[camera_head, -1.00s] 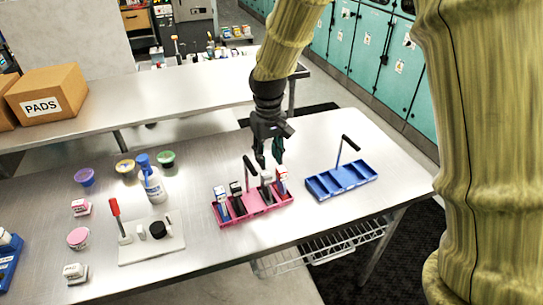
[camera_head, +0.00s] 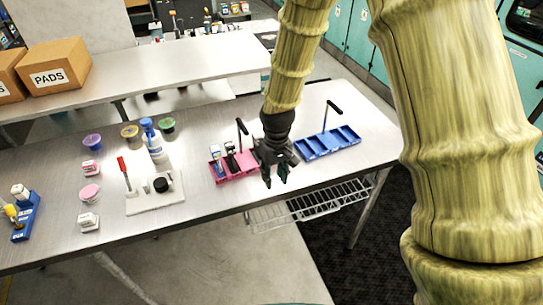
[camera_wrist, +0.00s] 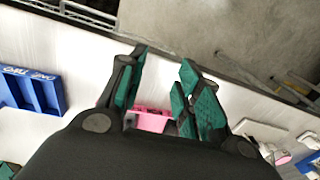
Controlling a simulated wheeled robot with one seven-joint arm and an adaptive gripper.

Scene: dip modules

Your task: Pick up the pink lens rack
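The pink lens rack (camera_head: 236,168) stands on the metal table with a black upright handle and several small items in its slots. Its right end is hidden behind my gripper in the head view. My gripper (camera_head: 274,181) is in front of the rack's right part, pointing down, with its fingers apart. In the wrist view a small part of the pink rack (camera_wrist: 152,121) shows between and behind the green-padded fingers (camera_wrist: 160,80). Nothing is held between the fingertips.
A blue empty rack (camera_head: 327,142) with a black handle stands right of the pink one. A white board (camera_head: 155,198) with a red-handled tool and black puck lies left. Jars and small blocks stand further left. The table's front edge and a wire shelf (camera_head: 310,203) are close.

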